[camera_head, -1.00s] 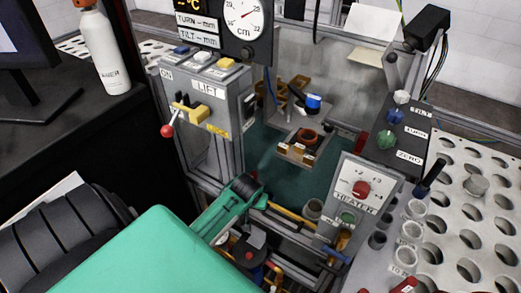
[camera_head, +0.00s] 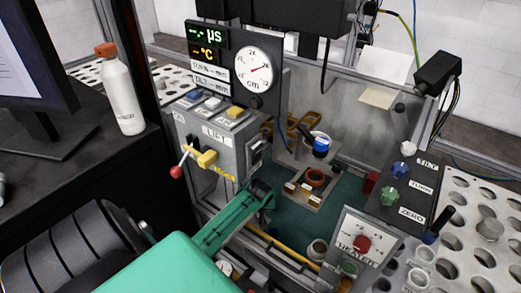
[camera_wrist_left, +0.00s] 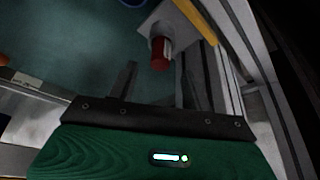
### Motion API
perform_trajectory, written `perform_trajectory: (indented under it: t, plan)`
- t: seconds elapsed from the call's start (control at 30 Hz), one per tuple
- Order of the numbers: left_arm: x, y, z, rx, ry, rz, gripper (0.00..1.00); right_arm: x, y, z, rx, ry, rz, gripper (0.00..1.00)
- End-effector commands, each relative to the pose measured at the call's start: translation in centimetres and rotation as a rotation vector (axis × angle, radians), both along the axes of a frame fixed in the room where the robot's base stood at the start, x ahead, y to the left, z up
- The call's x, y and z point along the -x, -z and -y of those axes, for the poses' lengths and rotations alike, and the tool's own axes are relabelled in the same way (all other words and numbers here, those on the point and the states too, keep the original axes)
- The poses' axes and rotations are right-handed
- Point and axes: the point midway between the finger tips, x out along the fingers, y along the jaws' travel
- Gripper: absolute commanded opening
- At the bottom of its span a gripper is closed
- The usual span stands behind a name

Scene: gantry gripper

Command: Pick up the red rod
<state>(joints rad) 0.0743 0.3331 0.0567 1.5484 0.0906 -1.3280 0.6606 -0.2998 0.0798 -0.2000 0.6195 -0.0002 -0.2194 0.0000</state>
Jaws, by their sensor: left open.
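A short red cylinder (camera_head: 371,182) stands at the right side of the teal-floored bay in the head view. In the left wrist view a red rod (camera_wrist_left: 159,52) shows against a pale grey plate, just ahead of the fingers and between their lines. I cannot tell for certain that both are the same thing. My left gripper (camera_head: 264,192) reaches into the bay from its front left, beside the lift box. In the left wrist view its two dark fingers (camera_wrist_left: 158,85) are apart with nothing between them. My right gripper is not in view.
The lift box (camera_head: 213,145) with its red-tipped lever stands left of the gripper. The heater box (camera_head: 360,245) stands at the front right. A carriage with a copper-coloured ring (camera_head: 315,177) and a blue-banded cup (camera_head: 320,145) are farther back. Teal floor is open between them.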

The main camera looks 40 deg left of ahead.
Motion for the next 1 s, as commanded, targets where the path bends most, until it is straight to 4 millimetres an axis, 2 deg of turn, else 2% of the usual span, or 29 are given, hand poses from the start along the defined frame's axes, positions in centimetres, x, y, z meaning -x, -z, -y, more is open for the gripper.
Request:
perform_trajectory:
  t: [0.17, 0.5, 0.8, 0.83, 1.0]
  plan:
    - [-0.3, 1.0, -0.3, 0.0, 0.001, -0.002, 0.5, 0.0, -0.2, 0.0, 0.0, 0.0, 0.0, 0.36]
    - [-1.6, 4.5, -1.3, 0.0, 0.001, -0.002, 0.5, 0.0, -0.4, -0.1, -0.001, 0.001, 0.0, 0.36]
    - [-1.7, 4.9, -1.4, -0.001, 0.002, 0.0, 0.5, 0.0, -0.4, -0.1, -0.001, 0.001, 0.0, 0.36]
    - [-1.7, 4.9, -1.4, -0.001, 0.002, 0.0, 0.48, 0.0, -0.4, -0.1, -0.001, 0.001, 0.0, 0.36]
    - [-1.7, 4.9, -1.4, -0.001, 0.002, 0.0, 0.15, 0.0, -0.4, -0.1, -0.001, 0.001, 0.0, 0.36]
